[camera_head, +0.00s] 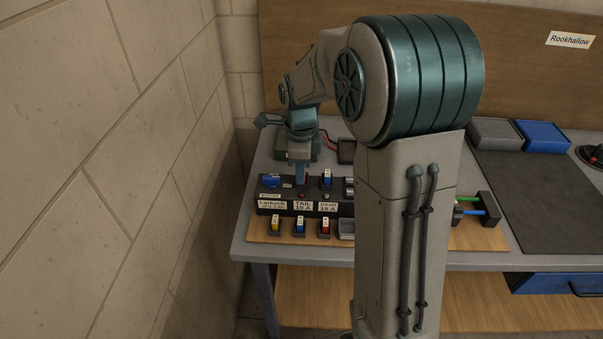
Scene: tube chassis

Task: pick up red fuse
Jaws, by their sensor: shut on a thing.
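A red fuse (325,227) stands in a small dark holder at the right end of the front row on the wooden board. My gripper (301,181) points down over the dark fuse box (338,208), above the label reading TAIL 10 A. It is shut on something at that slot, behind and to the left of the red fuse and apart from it. What it holds is hidden between the fingers.
A yellow fuse (275,223) and a blue fuse (300,225) stand left of the red one. Another blue fuse (327,178) sits in the box above DASH 15 A. A wall (120,150) rises at left.

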